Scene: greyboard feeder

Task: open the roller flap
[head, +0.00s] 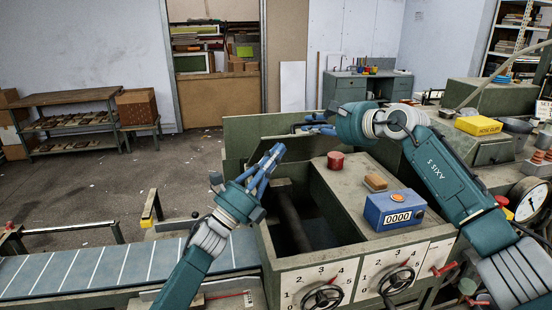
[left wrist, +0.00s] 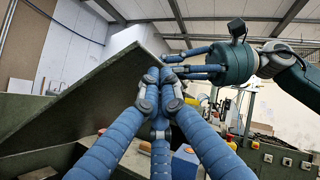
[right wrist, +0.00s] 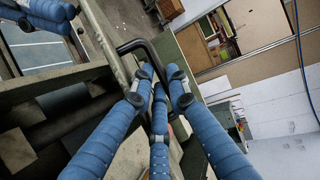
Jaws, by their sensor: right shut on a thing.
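The roller flap (head: 245,135) is a green panel standing raised behind the open bay of the machine. In the left wrist view the flap (left wrist: 85,100) is a tilted slab. A dark roller (head: 290,210) shows inside the bay. My right gripper (head: 312,128) is at the flap's upper edge; in the right wrist view its fingers are shut on a black bent handle (right wrist: 142,50). My left gripper (head: 277,152) is over the bay, in front of the flap, with its fingers together and nothing seen between them. I cannot tell if its fingertips touch the flap.
On the machine top right of the bay are a red knob (head: 335,160), a wooden block (head: 375,182) and a blue counter (head: 394,210). Handwheels (head: 322,297) are on the front face. A blue conveyor (head: 90,268) runs to the left. Open floor lies behind it.

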